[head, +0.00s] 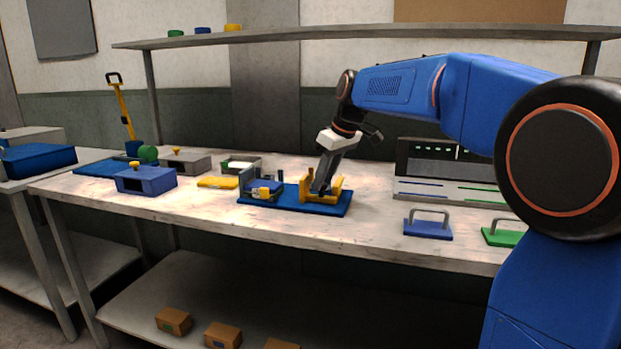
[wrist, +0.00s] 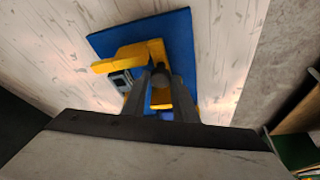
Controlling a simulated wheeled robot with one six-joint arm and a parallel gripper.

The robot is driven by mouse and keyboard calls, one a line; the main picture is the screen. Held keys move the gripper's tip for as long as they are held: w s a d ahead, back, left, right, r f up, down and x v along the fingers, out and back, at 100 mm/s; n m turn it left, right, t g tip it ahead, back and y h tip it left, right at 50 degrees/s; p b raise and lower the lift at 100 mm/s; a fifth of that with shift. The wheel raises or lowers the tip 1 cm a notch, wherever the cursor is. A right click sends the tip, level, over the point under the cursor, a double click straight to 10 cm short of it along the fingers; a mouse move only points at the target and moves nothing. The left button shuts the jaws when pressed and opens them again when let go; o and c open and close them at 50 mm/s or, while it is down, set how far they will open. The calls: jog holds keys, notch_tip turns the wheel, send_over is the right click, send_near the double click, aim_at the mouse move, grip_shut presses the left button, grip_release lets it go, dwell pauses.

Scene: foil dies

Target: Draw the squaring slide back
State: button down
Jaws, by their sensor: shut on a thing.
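The squaring slide (head: 325,195) is a yellow block with raised parts at the right end of a blue base plate (head: 338,210). It also shows in the wrist view (wrist: 130,58), on the blue plate (wrist: 182,26). My gripper (head: 318,188) reaches down onto the slide from above. In the wrist view my gripper's (wrist: 160,88) two dark fingers are shut on a yellow part of the slide. The fingers hide part of the slide.
A blue box with a yellow knob (head: 146,180), a grey box (head: 186,162) and a yellow plate (head: 217,183) lie to the left. A blue handled die (head: 428,226) and a green one (head: 503,234) lie to the right. A shelf (head: 370,38) runs above the bench.

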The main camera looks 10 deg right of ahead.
jog(key=shift+d, duration=0.15)
jog(key=c, duration=1.4)
grip_release()
jog(key=shift+s+d, duration=0.1)
jog(key=shift+c, duration=0.2)
jog(key=v, duration=1.7)
jog(key=shift+r, duration=0.2)
